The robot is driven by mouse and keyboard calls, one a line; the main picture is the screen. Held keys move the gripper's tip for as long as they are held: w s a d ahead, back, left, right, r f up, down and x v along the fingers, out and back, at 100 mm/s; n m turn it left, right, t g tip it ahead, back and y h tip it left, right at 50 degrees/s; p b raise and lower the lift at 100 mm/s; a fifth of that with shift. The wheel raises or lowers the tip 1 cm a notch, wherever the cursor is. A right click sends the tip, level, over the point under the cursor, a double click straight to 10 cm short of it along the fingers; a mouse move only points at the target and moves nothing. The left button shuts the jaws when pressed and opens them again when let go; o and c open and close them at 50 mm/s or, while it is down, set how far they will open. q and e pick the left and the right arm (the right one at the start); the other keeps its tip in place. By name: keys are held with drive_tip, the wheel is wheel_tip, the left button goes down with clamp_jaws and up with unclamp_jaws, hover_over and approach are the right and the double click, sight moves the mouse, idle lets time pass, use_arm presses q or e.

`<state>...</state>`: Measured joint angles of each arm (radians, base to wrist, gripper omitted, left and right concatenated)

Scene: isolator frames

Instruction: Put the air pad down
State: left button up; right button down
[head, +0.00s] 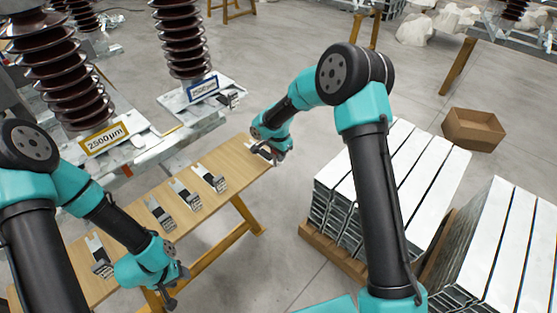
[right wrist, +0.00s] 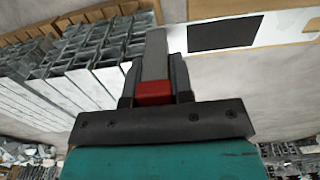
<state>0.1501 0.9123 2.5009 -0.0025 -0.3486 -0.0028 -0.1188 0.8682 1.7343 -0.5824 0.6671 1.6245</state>
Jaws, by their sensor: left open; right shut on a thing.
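My right gripper (head: 268,156) is over the right end of the wooden bench (head: 130,218). The right wrist view shows it shut on a grey, narrow piece (right wrist: 154,60) with a red block (right wrist: 154,92) at its base; I take this piece to be the air pad. In the head view the gripper mostly hides it, and I cannot tell whether it touches the bench. My left gripper (head: 178,287) is open and empty in front of the bench's left part.
Several metal pieces with pale and dark plates, such as this one (head: 186,194), lie along the bench. Insulator columns (head: 183,40) on metal bases stand behind it. Stacked metal profiles (head: 405,170) and a cardboard box (head: 474,128) are at right.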

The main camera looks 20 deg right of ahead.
drive_tip(key=shift+w+d+f, duration=0.1)
drive_tip(key=shift+w+f, duration=0.1)
drive_tip(key=shift+w, duration=0.05)
drive_tip(key=shift+f, duration=1.55)
drive_tip(key=shift+f, duration=0.2)
drive_tip(key=c, duration=1)
unclamp_jaws()
drive_tip(key=shift+r, duration=0.15)
wheel_tip(320, 180, up, 12)
drive_tip(key=shift+r, duration=0.1)
